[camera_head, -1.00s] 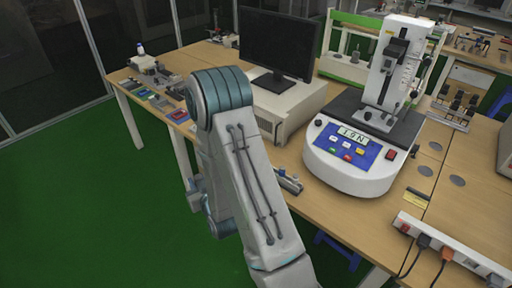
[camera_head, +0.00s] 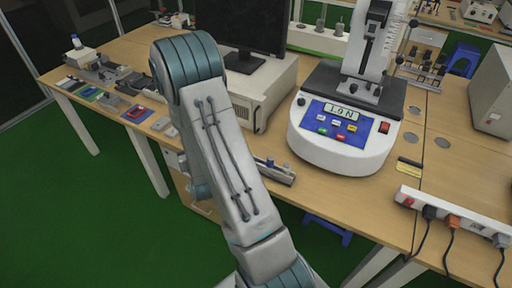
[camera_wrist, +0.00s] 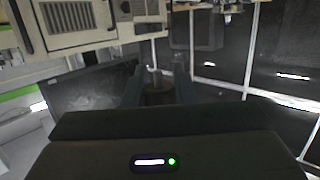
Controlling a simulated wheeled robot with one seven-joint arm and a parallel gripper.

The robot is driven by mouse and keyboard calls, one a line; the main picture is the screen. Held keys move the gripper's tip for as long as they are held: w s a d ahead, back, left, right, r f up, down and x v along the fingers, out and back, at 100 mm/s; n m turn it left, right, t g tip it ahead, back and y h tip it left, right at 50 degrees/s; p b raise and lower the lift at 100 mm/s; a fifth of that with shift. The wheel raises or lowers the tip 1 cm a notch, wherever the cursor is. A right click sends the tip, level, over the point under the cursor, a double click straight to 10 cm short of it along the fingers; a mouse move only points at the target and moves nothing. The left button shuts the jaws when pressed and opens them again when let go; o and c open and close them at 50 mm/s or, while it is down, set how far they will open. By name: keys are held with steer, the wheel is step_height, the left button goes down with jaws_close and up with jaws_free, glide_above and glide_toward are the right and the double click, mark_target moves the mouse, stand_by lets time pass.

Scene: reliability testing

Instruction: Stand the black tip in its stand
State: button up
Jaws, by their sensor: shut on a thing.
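My gripper (camera_wrist: 158,78) shows in the wrist view, its two dark fingers close together around a small dark piece (camera_wrist: 157,88). The piece is likely the black tip, but it is dim and its shape is hard to make out. In the head view my arm hides the gripper and what it holds. I cannot tell for sure which thing is the stand. A rack with several black upright pieces (camera_head: 424,72) stands at the back right, and a white block with grey cylinders (camera_head: 318,41) stands behind the monitor.
A white testing machine (camera_head: 341,151) with a blue panel stands mid-table. A monitor (camera_head: 257,22) sits on a beige case (camera_head: 262,100). A small grey tray (camera_head: 278,172) lies near the front edge. A power strip (camera_head: 462,222) with plugs is at the right. Small parts crowd the left end.

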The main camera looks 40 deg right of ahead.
steer(key=shift+s+d+f+m+g+h+b, duration=1.35)
steer(key=shift+d+b, duration=0.9)
steer(key=shift+d, duration=1.15)
steer(key=shift+s+d+f+m+g+h+b, duration=0.95)
steer(key=shift+d+f+m+g+h+b, duration=1.05)
steer(key=shift+d, duration=1.4)
steer(key=shift+s+d+f+m+g+h+b, duration=0.85)
steer(key=shift+s+d+m+g+h+b, duration=0.55)
steer(key=shift+d+b, duration=1.6)
steer(key=shift+w+d+f+p, duration=0.1)
steer(key=shift+w+d+p, duration=0.2)
steer(key=shift+d, duration=0.1)
steer(key=shift+s+a+f+t+b, duration=0.1)
steer(key=shift+f+t+b, duration=0.15)
steer(key=shift+f+b, duration=0.55)
steer(key=shift+f, duration=0.2)
steer(key=shift+f+b, duration=0.5)
steer(key=shift+f, duration=0.25)
